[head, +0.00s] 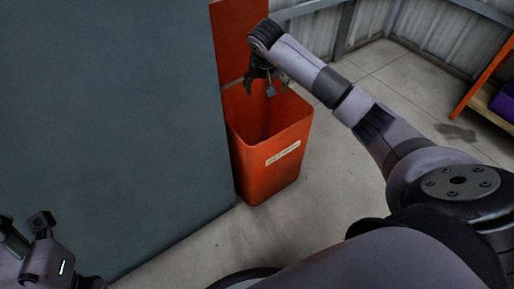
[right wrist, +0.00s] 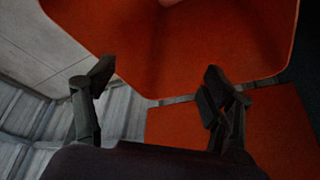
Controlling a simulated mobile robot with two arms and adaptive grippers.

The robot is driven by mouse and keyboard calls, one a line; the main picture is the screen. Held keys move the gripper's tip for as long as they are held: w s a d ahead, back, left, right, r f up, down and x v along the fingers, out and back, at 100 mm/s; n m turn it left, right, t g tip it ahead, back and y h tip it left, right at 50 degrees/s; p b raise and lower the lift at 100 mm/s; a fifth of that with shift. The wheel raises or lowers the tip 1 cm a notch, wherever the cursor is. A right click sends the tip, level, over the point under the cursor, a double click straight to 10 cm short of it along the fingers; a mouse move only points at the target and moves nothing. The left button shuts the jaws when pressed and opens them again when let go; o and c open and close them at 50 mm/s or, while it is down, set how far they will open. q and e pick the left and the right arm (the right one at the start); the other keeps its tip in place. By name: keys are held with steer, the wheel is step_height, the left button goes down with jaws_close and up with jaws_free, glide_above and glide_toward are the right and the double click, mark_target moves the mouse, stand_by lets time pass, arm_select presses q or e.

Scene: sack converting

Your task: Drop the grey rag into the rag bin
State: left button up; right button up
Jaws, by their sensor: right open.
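The rag bin (head: 268,165) is a tall orange bin with a pale label on its front, standing on the floor beside a grey-blue surface. My right gripper (head: 268,88) is above its opening with the fingers apart. The right wrist view shows the open fingers (right wrist: 158,90) with nothing between them and the bin's inside (right wrist: 200,45) beyond. No rag is clearly in view. My left gripper (head: 28,228) is at the lower left, partly cut off.
The large grey-blue surface (head: 110,120) fills the left, close to the bin. An orange panel (head: 230,40) stands behind the bin. An orange-framed shelf (head: 490,95) with a purple item is at the far right. Concrete floor (head: 340,180) is clear right of the bin.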

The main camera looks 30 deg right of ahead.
steer(key=v, duration=1.2)
steer(key=shift+f, duration=0.15)
